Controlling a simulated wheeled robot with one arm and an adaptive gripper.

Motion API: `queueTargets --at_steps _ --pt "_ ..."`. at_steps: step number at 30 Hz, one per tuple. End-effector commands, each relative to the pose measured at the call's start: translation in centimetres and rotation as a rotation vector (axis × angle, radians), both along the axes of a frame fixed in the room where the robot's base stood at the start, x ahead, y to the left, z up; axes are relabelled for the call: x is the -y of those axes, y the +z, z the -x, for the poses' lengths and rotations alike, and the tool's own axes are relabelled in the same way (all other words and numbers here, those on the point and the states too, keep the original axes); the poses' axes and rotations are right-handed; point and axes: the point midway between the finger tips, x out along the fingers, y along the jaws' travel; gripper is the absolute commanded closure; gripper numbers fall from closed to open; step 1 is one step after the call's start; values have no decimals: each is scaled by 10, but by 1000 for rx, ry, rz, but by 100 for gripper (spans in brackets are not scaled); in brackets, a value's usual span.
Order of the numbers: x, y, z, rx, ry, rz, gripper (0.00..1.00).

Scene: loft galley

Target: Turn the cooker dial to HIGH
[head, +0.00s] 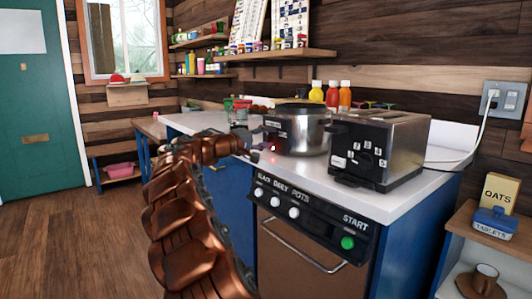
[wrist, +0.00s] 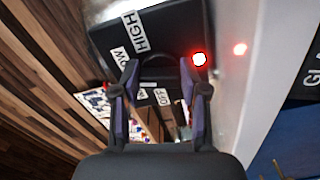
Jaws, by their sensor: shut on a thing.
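The cooker (head: 305,132) is a round silver pot with a dark lid and dark side parts, standing on the white counter. Its black control panel fills the top of the wrist view (wrist: 100,42), with HIGH, LOW and OFF labels and a lit red lamp. The dark dial (wrist: 170,58) is on this panel between my fingertips. My gripper (wrist: 160,70) is shut on the dial, one finger on each side. I cannot tell which label the dial points to. In the head view my gripper (head: 245,138) is small and dark at the cooker's left side.
A black and silver toaster (head: 405,135) stands close to the cooker's right. Sauce bottles (head: 331,95) stand behind. Below the counter is an appliance with white knobs and a green START button (head: 347,242). The wooden floor (head: 75,235) at left is clear.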

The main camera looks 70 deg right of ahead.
Motion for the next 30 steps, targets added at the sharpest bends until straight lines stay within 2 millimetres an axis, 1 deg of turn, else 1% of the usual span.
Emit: queueTargets --at_steps 1,21,30 --pt "0 -6 -2 40 6 29 91" --pt "1 -9 -5 588 5 338 91" --pt "2 -7 -5 761 4 436 91"
